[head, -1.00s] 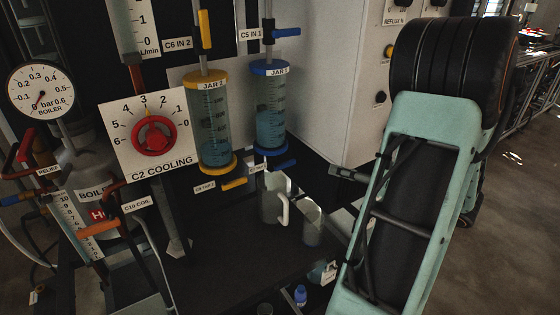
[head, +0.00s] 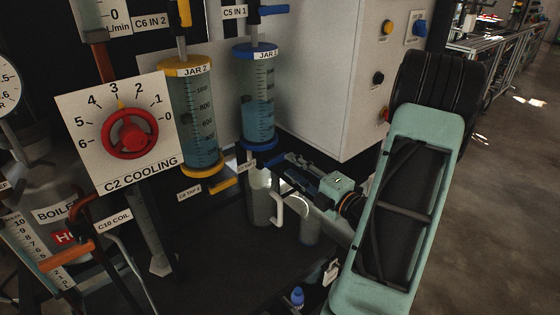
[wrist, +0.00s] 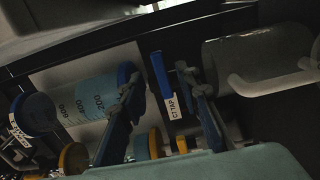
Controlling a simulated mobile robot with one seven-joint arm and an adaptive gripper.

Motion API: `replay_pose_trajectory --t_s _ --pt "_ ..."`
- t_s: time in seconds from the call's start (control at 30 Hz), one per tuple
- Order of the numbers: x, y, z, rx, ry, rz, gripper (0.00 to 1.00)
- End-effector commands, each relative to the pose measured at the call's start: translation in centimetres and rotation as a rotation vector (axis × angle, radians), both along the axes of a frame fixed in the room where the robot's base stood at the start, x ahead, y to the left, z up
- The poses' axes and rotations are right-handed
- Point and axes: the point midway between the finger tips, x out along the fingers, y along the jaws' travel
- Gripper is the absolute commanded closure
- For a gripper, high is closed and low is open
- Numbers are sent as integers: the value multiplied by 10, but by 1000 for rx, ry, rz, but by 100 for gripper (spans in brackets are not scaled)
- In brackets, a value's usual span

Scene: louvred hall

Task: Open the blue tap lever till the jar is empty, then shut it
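JAR 1 (head: 258,100) is a clear graduated cylinder with blue end caps, holding bluish liquid. In the wrist view it lies sideways at the left (wrist: 85,104). The blue tap lever (wrist: 160,75) shows there beside a white TAP label (wrist: 174,104). My gripper (wrist: 162,88) is open, with one finger on each side of the lever; I cannot tell if either touches it. In the head view my gripper (head: 292,164) is just right of the jar's base, and the lever is hard to separate from the fingers. A pale jug (head: 261,203) stands below the jar.
JAR 2 (head: 200,120), with yellow caps and a yellow lever (head: 221,186), stands to the left. A second clear vessel (head: 309,228) is beside the jug. A white cabinet (head: 330,75) is behind. The red C2 COOLING knob (head: 130,134) is at the left.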

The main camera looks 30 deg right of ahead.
Motion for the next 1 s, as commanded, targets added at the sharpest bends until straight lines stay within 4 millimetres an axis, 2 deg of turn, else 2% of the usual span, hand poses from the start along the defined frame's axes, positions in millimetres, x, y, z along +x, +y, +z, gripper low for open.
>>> replay_pose_trajectory --t_s 0.27,0.47,0.8,1.0 --pt "39 6 -1 -3 -2 2 70" --pt "40 6 1 -1 0 0 70" --pt "56 8 1 -1 0 1 70" --pt "56 8 0 -2 0 0 70"
